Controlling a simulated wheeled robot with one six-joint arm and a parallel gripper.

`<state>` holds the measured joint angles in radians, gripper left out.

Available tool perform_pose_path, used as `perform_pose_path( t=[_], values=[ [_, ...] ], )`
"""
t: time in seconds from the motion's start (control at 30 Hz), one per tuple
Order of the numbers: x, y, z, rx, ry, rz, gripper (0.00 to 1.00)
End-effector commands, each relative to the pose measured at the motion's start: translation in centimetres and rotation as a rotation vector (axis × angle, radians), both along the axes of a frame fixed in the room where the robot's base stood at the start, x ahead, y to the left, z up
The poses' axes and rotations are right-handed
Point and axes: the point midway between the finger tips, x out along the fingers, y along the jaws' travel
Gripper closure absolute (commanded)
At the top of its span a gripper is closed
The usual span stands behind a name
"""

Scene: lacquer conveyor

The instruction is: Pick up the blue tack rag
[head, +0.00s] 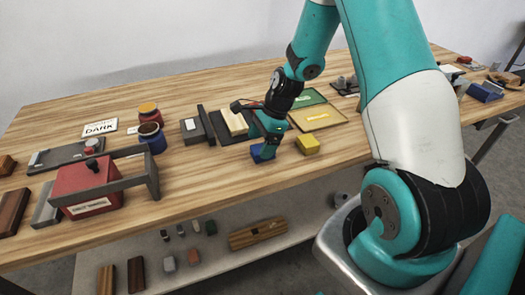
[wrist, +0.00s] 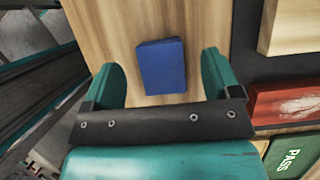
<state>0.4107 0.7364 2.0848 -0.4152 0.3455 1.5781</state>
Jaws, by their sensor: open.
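The blue tack rag (wrist: 161,66) is a small blue block-like piece lying flat on the wooden table. In the wrist view it sits between and a little beyond the two teal fingers of my gripper (wrist: 162,82), with bare wood showing around it. My gripper is open and empty. In the head view my gripper (head: 268,152) points down over the rag (head: 257,154), which is partly hidden behind it. A yellow block (head: 307,144) lies just to the right of my gripper.
Left of my gripper stand dark blocks (head: 190,131) and a pale wooden piece (head: 234,122). Green (head: 308,97) and yellow (head: 318,117) trays lie behind to the right. A red box with a grey handle (head: 88,187) and two jars (head: 152,137) stand left.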

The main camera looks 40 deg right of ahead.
Motion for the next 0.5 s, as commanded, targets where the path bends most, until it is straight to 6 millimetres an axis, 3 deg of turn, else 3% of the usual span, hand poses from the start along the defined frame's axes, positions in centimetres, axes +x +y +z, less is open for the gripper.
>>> perform_pose_path(
  t=[0.2, 0.47, 0.5],
  values=[
    [0.3, 1.1, -2.5, 0.000, 0.001, 0.000, 0.17],
    [0.3, 1.2, -2.8, 0.000, -0.001, 0.000, 0.17],
    [0.3, 1.2, -2.8, 0.000, -0.001, 0.000, 0.26]
  ],
)
